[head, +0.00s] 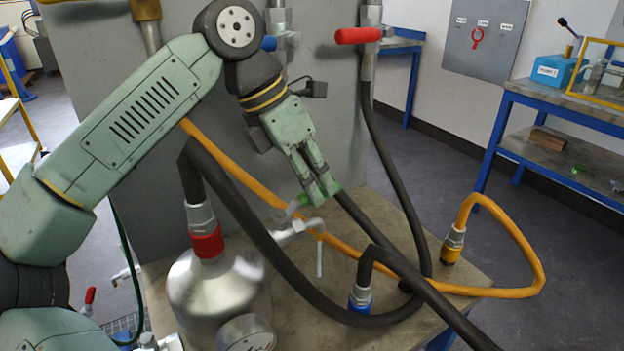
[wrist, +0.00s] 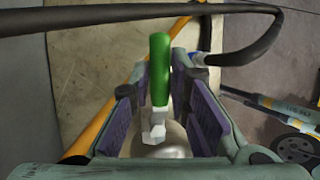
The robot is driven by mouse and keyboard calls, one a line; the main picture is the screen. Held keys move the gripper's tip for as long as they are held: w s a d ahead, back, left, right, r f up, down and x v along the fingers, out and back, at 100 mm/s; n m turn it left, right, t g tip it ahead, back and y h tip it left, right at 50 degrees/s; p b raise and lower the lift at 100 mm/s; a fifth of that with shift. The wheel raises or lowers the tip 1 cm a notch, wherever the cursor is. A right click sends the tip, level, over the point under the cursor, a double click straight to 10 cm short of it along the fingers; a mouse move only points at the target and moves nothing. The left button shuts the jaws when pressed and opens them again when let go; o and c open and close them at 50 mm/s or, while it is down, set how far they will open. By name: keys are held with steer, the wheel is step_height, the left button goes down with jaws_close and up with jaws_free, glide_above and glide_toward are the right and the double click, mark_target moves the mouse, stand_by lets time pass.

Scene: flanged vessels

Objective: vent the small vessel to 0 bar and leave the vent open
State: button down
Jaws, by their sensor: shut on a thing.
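The small vessel (head: 205,290) is a shiny rounded metal body with a red-collared hose fitting on top. Its round gauge (head: 246,334) faces the front; the reading is too small to tell. A pale metal vent valve (head: 297,229) sticks out at its upper right, with a thin pipe hanging below. The valve's green handle (wrist: 160,68) lies between the purple-padded fingers of my gripper (head: 322,193). In the wrist view my gripper (wrist: 165,90) is shut on this handle, and the valve body (wrist: 154,132) shows beneath it. Fingers partly hide the handle in the head view.
Thick black hoses (head: 250,225) and an orange hose (head: 515,292) loop closely around my gripper over the bench top (head: 395,215). A red-handled valve (head: 357,36) is on the grey panel behind. A blue shelf bench (head: 560,110) stands at the right, beyond open floor.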

steer(key=c, duration=1.5)
jaws_free()
steer(key=v, duration=1.2)
